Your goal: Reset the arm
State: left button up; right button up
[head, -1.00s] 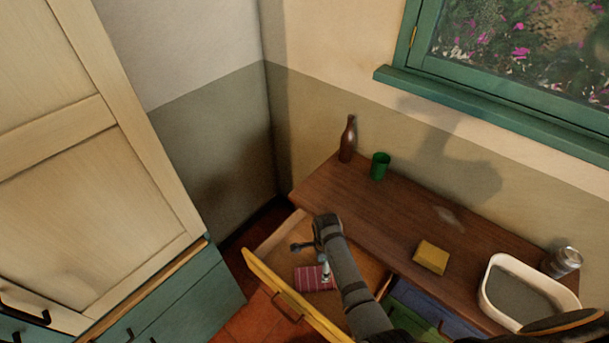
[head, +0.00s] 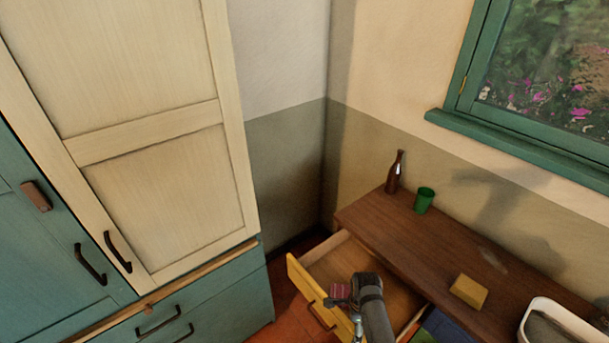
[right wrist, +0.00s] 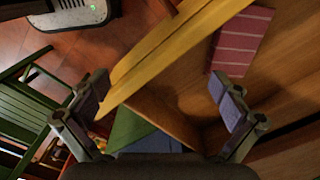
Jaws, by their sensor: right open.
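My right gripper (right wrist: 160,105) is open, with its two fingers spread wide and nothing between them. In the head view my right arm comes in from the bottom, and the gripper (head: 348,308) is over the front of an open yellow-fronted drawer (head: 305,283). A pink striped cloth (right wrist: 242,40) lies in the drawer, apart from the fingers; my gripper partly hides it in the head view. The yellow drawer front (right wrist: 165,55) crosses the right wrist view beyond the fingers. My left gripper is not in view.
The wooden counter (head: 430,248) bears a brown bottle (head: 394,174), a green cup (head: 424,200), a yellow sponge (head: 468,291) and a white basin (head: 562,318). A tall cabinet (head: 165,205) stands left. A green chair (right wrist: 40,100) shows at the wrist view's left.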

jog(key=shift+s+d+r+n, duration=0.3)
jog(key=shift+s+d, duration=0.05)
jog(key=shift+s, duration=0.05)
jog(key=shift+s+d+r+n, duration=0.15)
jog(key=shift+d+n, duration=0.15)
jog(key=shift+d, duration=0.05)
jog(key=s+d+r+n+t, duration=0.2)
jog(key=s+d+r+n, duration=0.3)
jog(key=r+n, duration=0.4)
jog(key=s+d+r+n+t, duration=0.2)
jog(key=s+d+r+n, duration=0.1)
jog(key=s+r+n, duration=0.6)
notch_tip(320, 180, down, 31)
jog(key=d+g+h+b, duration=0.1)
jog(key=d+g+b, duration=0.1)
jog(key=b, duration=0.2)
pick_arm(q)
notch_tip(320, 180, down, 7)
jog(key=b, duration=0.3)
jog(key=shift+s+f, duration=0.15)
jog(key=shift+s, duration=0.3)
pick_arm(e)
jog(key=s+d+f, duration=0.1)
jog(key=s+f, duration=1.8)
jog(key=f, duration=0.1)
jog(key=shift+d+g, duration=0.2)
jog(key=shift+g, duration=0.2)
